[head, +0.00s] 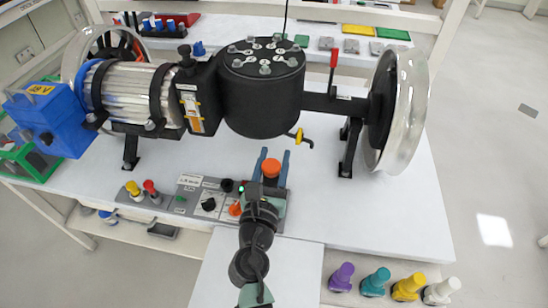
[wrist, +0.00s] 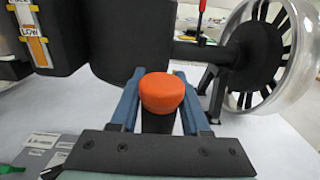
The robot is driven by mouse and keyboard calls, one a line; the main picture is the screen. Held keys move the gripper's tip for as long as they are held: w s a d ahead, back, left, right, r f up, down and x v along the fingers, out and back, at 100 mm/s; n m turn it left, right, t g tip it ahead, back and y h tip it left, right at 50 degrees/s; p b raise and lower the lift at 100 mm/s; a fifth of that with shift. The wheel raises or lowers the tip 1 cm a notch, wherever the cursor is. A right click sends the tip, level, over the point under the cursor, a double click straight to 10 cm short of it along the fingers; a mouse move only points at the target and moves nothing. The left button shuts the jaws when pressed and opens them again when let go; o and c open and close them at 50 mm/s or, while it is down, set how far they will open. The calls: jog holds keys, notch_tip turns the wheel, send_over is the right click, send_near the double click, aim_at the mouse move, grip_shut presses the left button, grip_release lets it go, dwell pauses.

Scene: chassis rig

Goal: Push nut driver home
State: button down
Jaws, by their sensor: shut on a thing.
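My gripper (head: 273,165) reaches over the front of the bench from the near side, its two blue fingers pointing toward the black drum. It is shut on an orange-capped piece (head: 271,168), which looks like the nut driver's handle. In the wrist view the orange cap (wrist: 162,92) sits between the fingers, with a dark part below it. Its lower end is hidden by my gripper, so I cannot tell whether it is seated in anything. The chassis rig's black drum (head: 263,95) stands behind it, apart from the fingers.
A grey control panel (head: 190,190) with knobs lies left of my gripper. A yellow-tipped lever (head: 298,134) juts from the drum toward the fingers. A wheel (head: 412,110) stands at right. Purple (head: 341,275), teal, yellow and white handles stand lower right. The bench's front right is clear.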

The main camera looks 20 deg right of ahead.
jog(key=shift+f+b, duration=0.9)
jog(key=shift+f, duration=0.1)
jog(key=shift+c, duration=1.6)
grip_release()
jog(key=shift+f, duration=0.15)
jog(key=shift+s, duration=0.1)
jog(key=v, duration=1.2)
jog(key=shift+s+a, duration=0.25)
jog(key=shift+s, duration=0.05)
